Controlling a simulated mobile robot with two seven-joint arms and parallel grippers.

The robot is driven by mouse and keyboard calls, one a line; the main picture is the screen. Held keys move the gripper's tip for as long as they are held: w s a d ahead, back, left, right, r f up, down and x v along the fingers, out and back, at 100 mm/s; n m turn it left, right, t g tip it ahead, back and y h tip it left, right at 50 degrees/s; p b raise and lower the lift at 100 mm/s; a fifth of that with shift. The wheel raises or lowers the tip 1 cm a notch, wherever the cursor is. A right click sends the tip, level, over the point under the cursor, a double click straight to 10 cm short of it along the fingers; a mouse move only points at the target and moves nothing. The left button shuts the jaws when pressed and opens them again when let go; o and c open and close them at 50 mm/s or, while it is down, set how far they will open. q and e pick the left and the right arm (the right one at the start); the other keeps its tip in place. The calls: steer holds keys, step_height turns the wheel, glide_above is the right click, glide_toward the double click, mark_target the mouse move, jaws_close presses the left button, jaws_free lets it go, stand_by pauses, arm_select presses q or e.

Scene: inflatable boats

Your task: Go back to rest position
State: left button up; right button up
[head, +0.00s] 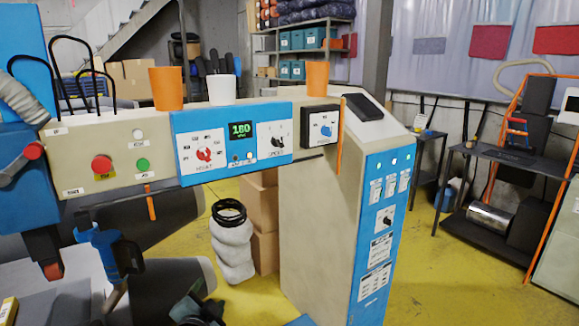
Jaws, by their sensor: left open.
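My left gripper (198,308) is a dark shape at the bottom edge, left of centre, low in front of the machine. It is open, and I see nothing held between its fingers. Only part of it shows; the rest is cut off by the frame. My right gripper is not in view. The welding machine's control panel (120,187) stretches across the view above my left gripper, with red and green buttons, dials and a green display reading 180. The gripper is apart from the panel.
Two orange cups (166,88) and a white cup (222,89) stand on the panel. A beige and blue cabinet (330,215) stands at centre. A white roll (232,245) and cardboard boxes (264,215) are behind. Yellow floor (450,270) is open at right, before a dark table (500,155).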

arm_select(q)
steer(key=s+f+n+g+h, duration=0.1)
steer(key=s+f+n+g, duration=0.2)
steer(key=s+f, duration=1.25)
steer(key=s+f+n+g, duration=0.1)
steer(key=s+f, duration=0.2)
steer(key=s, duration=0.4)
steer(key=s+f+n+g+h, duration=0.1)
steer(key=s+f+n, duration=0.1)
steer(key=s, duration=0.5)
steer(key=s+a+f+n, duration=0.1)
steer(key=s+f, duration=0.2)
steer(key=s, duration=0.4)
steer(key=shift+f+g+h, duration=0.3)
steer(key=shift+f+g, duration=0.1)
